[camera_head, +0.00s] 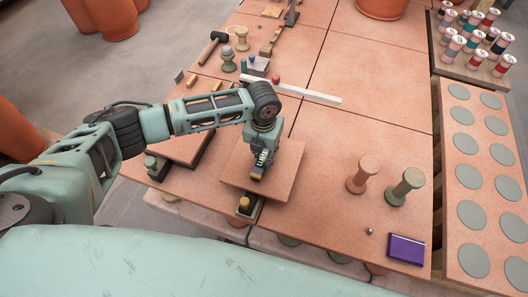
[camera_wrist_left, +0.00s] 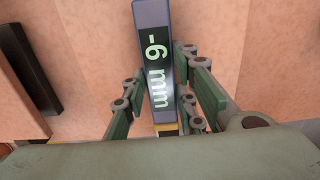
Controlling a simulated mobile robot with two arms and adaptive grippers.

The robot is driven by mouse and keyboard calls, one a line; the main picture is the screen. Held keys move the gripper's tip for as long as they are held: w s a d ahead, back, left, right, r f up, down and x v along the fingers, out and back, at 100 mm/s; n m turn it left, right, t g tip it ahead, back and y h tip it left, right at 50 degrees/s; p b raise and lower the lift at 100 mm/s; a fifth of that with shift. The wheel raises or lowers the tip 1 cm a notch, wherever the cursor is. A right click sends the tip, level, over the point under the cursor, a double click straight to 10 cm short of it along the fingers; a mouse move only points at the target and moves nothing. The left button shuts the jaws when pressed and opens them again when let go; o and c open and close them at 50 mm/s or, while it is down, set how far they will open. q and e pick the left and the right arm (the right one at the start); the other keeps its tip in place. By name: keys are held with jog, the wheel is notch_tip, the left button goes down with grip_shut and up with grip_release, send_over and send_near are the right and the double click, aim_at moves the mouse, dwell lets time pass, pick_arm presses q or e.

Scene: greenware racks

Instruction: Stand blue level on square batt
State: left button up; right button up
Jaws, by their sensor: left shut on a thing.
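The blue level (camera_wrist_left: 152,12) is a narrow blue-grey block with a dark display that reads "-6 mm" in pale characters. My left gripper (camera_head: 260,166) is shut on it, with a green finger on each side in the left wrist view (camera_wrist_left: 163,105). In the head view the level (camera_head: 257,173) shows small below the fingers. The square batt (camera_head: 286,178) is a flat terracotta-coloured slab directly under the gripper. I cannot tell whether the level touches it. My right gripper is not in view.
Two spool-shaped pieces, one pink (camera_head: 363,175) and one green (camera_head: 404,187), stand right of the batt. A purple box (camera_head: 406,249) lies near the front edge. A white bar (camera_head: 305,94) lies behind. A small yellow-topped piece (camera_head: 244,204) is at the batt's front left.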

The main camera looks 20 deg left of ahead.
aim_at(264, 156)
pick_arm(q)
jog(key=shift+f, duration=0.4)
jog(key=o, duration=1.2)
jog(key=shift+o, duration=0.6)
jog(key=o, duration=0.4)
jog(key=shift+r, duration=0.1)
jog(key=shift+s+r+b, duration=0.15)
jog(key=shift+r+b, duration=0.3)
jog(key=shift+r, duration=2.45)
